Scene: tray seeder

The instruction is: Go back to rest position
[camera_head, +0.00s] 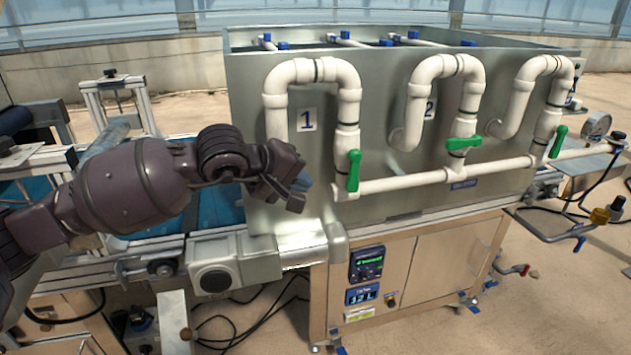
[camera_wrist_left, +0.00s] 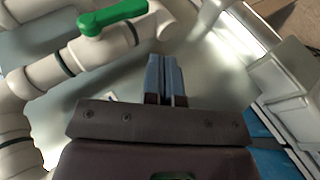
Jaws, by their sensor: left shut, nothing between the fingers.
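My left arm comes in from the left in the head view, and its left gripper (camera_head: 301,183) is in front of the metal tank's lower left, left of the first green valve handle (camera_head: 353,170). In the left wrist view the left gripper (camera_wrist_left: 166,62) has its two blue-grey fingers together, with nothing between them. The green handle also shows in the left wrist view (camera_wrist_left: 112,17), on a white pipe to the upper left, apart from the fingers. My right gripper is in neither view.
The metal tank (camera_head: 243,90) carries white looped pipes (camera_head: 345,75) and two more green handles (camera_head: 463,142). A control panel (camera_head: 366,263) is below. A conveyor with a blue belt (camera_head: 218,206) runs behind my arm. A pressure gauge (camera_head: 598,125) is at the right.

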